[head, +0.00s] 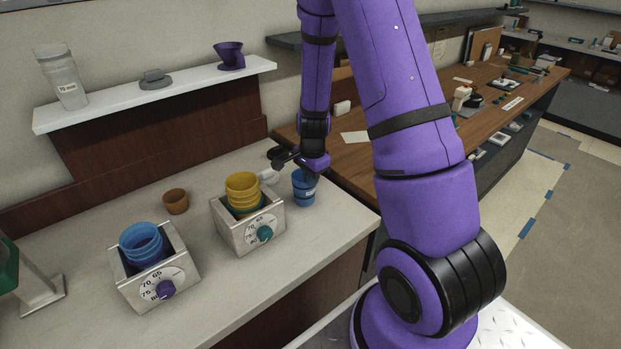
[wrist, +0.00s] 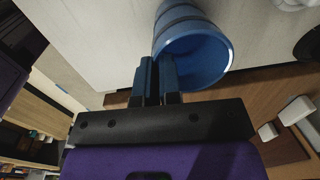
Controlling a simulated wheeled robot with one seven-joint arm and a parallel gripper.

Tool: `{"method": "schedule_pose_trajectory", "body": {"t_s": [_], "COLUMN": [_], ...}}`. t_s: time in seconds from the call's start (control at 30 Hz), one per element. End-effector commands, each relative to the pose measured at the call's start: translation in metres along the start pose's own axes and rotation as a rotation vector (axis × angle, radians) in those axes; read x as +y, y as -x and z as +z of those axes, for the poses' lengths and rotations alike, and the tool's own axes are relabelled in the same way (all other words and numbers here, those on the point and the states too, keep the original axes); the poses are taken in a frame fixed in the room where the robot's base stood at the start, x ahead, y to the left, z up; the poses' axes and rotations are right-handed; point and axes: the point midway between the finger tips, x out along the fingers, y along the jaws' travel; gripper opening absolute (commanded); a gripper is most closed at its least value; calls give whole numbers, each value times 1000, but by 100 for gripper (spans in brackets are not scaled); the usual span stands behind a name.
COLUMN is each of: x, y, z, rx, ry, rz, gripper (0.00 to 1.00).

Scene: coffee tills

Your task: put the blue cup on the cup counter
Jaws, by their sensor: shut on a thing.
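The blue cup (head: 303,190) is at the right end of the pale counter (head: 330,232), right of the dial box with yellow cups. My gripper (head: 308,170) is at its rim. In the wrist view the fingers of my gripper (wrist: 157,78) are closed on the rim of the blue cup (wrist: 190,45), whose open mouth faces the camera. I cannot tell whether the cup's base touches the counter. No label names a cup counter.
A dial box (head: 245,232) holds stacked yellow and green cups. Another dial box (head: 152,285) holds blue cups. A brown cup (head: 176,201) stands between and behind them. A white shelf (head: 190,85) runs behind, and a wooden table (head: 440,150) stands at right.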

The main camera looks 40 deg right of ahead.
Motion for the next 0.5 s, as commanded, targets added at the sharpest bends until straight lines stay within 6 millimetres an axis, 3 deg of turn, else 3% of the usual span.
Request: {"method": "schedule_pose_trajectory", "body": {"t_s": [0.3,0.43,0.5], "x": [0,0,0], "y": [-2,-2,-2], "z": [0,0,0], "rx": [-1,0,0], "ry": [0,0,0], "rz": [1,0,0], "gripper": [0,30,31]}}
